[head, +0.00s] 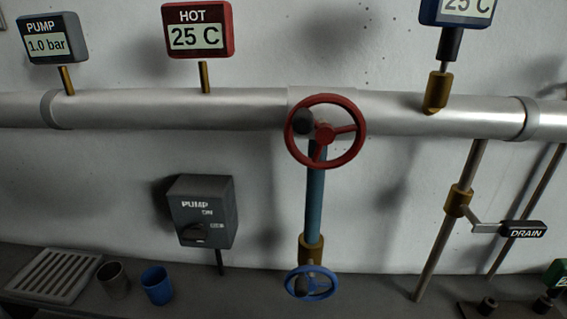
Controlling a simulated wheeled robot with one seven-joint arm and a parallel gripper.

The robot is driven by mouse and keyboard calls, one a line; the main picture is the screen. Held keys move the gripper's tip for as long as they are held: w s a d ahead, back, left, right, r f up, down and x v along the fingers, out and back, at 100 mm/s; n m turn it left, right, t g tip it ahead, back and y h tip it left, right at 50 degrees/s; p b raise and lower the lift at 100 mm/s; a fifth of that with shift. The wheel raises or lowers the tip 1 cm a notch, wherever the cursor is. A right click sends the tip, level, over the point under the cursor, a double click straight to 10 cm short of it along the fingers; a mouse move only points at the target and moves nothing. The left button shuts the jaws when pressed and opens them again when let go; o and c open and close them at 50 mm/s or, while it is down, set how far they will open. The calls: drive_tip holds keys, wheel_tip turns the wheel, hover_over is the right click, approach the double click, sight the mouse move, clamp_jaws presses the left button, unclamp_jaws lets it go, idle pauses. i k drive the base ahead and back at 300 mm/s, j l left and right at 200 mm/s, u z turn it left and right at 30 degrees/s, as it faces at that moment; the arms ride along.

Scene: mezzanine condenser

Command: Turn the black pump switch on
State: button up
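The pump switch box (204,212) is dark grey and hangs on the wall below the big pipe, left of the middle. It is marked PUMP, with ON and a second small label I cannot read clearly beneath. Its black knob (194,234) sits low on the front face; I cannot tell which label it points to. A grey PUMP gauge (51,38) at the upper left reads 1.0 bar. My gripper is not in view.
A silver pipe (230,107) crosses the wall above the box. A red handwheel (352,131) and blue handwheel (330,290) stand to the right, with a DRAIN lever (520,229) farther right. A blue cup (157,286), grey cup (114,281) and slatted grate (55,275) are below left.

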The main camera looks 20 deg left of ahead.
sight(197, 233)
drive_tip(key=j+u, duration=0.15)
drive_tip(key=u, duration=1.4)
drive_tip(key=i+l, duration=0.05)
